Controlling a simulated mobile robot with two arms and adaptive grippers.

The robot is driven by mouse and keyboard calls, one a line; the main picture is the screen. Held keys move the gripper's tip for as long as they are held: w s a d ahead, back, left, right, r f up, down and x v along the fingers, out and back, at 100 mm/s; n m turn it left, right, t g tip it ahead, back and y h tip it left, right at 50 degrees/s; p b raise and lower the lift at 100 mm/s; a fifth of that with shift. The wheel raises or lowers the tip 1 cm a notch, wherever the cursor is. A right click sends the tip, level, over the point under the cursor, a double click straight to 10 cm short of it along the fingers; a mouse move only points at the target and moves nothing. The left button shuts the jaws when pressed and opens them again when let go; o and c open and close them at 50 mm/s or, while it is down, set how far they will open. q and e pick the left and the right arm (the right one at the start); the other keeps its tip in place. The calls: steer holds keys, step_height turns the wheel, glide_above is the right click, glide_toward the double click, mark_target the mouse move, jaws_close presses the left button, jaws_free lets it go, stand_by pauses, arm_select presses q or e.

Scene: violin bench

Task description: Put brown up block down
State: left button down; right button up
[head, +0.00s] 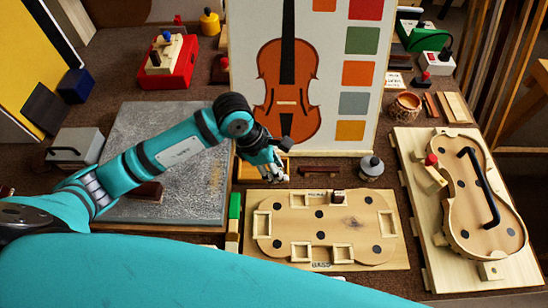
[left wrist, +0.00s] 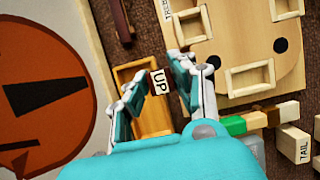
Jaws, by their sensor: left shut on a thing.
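The brown UP block (left wrist: 160,82) has a white label reading "UP" and sits between the fingertips of my left gripper (left wrist: 160,88) in the left wrist view. The gripper is shut on it. In the head view my left gripper (head: 272,170) is at the shallow wooden tray (head: 245,177), and its fingers hide the block there. The tray also shows under the block in the left wrist view (left wrist: 152,122); I cannot tell whether the block touches it. The pale violin-shaped mould (head: 345,228) with framed slots lies just in front. My right gripper is not in view.
A dark brown bar (head: 318,172) and a grey knobbed pot (head: 371,168) stand behind the mould. The violin picture panel (head: 330,110) rises behind the tray. Several coloured blocks, one green (head: 235,205), line the mould's left edge. A violin body (head: 485,215) lies right.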

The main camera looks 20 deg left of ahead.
arm_select(q)
steer(key=w, duration=0.1)
steer(key=w+a, duration=0.1)
steer(key=w, duration=0.1)
steer(key=shift+w+a+f, duration=0.1)
steer(key=shift+w+a, duration=0.1)
steer(key=shift+w, duration=0.3)
steer(key=shift+f+p, duration=0.15)
steer(key=shift+p, duration=0.15)
steer(key=shift+f, duration=0.35)
step_height(320, 180, down, 3)
steer(key=shift+a+r+p, duration=0.1)
steer(key=shift+r+p, duration=0.05)
steer(key=shift+p, duration=0.35)
steer(key=c, duration=1.4)
jaws_free()
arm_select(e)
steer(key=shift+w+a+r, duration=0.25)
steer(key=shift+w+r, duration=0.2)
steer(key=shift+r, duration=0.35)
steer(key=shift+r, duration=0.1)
